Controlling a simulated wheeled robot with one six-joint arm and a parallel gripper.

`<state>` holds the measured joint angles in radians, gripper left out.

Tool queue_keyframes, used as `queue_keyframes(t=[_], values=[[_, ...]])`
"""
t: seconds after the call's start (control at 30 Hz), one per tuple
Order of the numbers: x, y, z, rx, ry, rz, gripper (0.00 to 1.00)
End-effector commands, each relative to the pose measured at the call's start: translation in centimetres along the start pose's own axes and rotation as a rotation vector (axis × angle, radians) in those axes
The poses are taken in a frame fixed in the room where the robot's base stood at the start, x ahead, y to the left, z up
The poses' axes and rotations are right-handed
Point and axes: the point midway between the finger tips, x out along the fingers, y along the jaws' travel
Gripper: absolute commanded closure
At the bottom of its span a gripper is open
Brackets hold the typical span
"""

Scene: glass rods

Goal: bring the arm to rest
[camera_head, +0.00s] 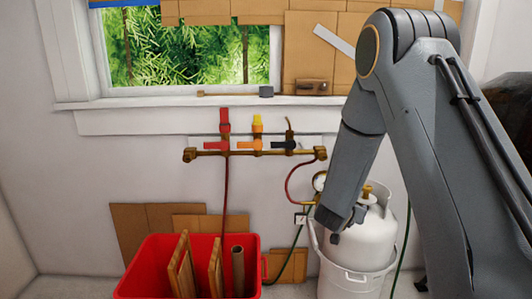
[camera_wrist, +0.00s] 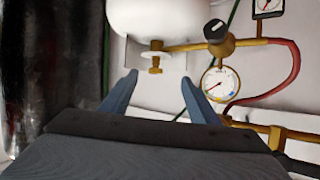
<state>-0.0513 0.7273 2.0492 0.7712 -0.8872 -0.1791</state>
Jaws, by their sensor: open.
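My arm reaches down from the upper right in the head view. My gripper (camera_head: 345,225) is in front of a white gas cylinder (camera_head: 372,238), partly covering its left side. In the wrist view my gripper (camera_wrist: 159,77) shows two blue-grey fingers spread apart, with nothing held between them. A brass fitting (camera_wrist: 155,60) on the white cylinder (camera_wrist: 165,18) appears just beyond the fingertips. I cannot tell whether the fingers touch anything.
A pressure gauge (camera_wrist: 220,82) and a red hose (camera_wrist: 287,80) are right of the fingers. A brass manifold (camera_head: 255,153) with coloured valves is on the wall. A red bin (camera_head: 150,282) holding wood pieces stands at lower left. The cylinder sits in a white bucket (camera_head: 350,280).

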Motion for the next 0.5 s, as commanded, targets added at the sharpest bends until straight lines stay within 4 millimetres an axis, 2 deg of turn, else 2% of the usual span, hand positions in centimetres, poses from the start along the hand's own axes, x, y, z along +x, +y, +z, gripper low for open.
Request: queue_keyframes(t=[0.03, 0.13, 0.27, 0.37, 0.5], values=[[-1.8, -0.7, -0.7, -0.008, -0.057, -0.047, 0.45], [-5.7, -1.8, -0.4, -0.044, -0.207, -0.146, 0.45], [-12.2, -1.9, 0.8, -0.12, -0.417, -0.252, 0.45], [-17.9, -0.6, 1.9, -0.197, -0.577, -0.309, 0.45], [-26.4, 3.2, 3.3, -0.325, -0.797, -0.346, 0.45]])
